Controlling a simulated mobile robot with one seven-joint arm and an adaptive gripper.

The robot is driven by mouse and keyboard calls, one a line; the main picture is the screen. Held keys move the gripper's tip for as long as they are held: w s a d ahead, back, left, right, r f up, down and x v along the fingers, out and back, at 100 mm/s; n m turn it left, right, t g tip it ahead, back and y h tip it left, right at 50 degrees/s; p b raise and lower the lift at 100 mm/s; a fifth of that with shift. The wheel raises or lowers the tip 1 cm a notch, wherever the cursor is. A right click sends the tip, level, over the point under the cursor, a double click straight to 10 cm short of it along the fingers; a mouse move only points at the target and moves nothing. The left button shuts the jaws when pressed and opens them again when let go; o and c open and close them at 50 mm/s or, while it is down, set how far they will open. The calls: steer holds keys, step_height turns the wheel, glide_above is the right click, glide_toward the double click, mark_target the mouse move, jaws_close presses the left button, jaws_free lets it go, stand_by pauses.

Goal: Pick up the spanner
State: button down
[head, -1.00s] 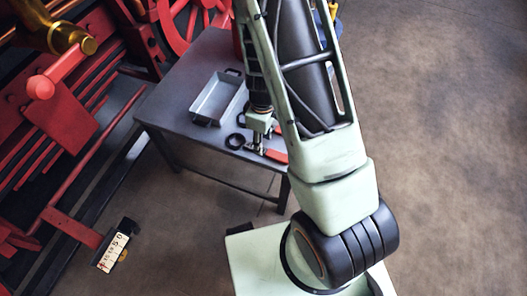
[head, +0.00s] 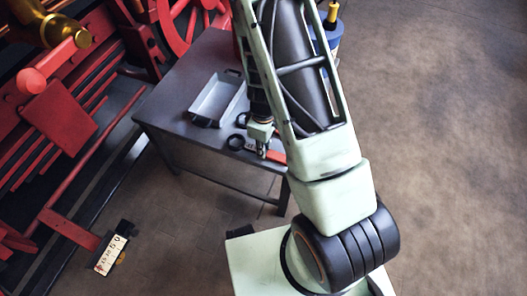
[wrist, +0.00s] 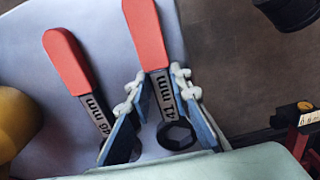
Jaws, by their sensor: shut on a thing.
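Two red-handled spanners show in the wrist view. One is marked 41 mm (wrist: 147,38) and the other, to its left, is marked 46 mm (wrist: 72,62). My gripper (wrist: 158,90) has its blue-padded fingers on both sides of the 41 mm spanner's shank, shut on it. The dark ring end of that spanner shows between the fingers, nearer my palm. The 46 mm spanner's lower end is partly hidden by the left finger. In the head view my gripper (head: 262,150) is low at the table's front edge, beside a red handle (head: 279,157). I cannot tell whether the held spanner is clear of the table.
The grey table (head: 178,100) carries a shallow grey tray (head: 207,104) behind my gripper. Red machinery (head: 60,120) stands at the left. A blue container (head: 331,31) with a yellow-handled thing is behind my arm. A yellow rounded object (wrist: 15,125) is at the wrist view's left. Floor at right is clear.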

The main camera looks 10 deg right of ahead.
steer(key=shift+r, duration=0.1)
stand_by(0.5)
steer(key=shift+r, duration=0.25)
step_height(320, 180, up, 3)
steer(key=shift+s+r+p, duration=0.1)
steer(key=shift+p, duration=0.6)
steer(key=s+r+p, duration=0.9)
steer(key=s+p, duration=0.4)
steer(key=p, duration=0.2)
steer(key=shift+s+a+r, duration=0.15)
steer(key=shift+s+a, duration=0.1)
steer(key=shift+s, duration=0.15)
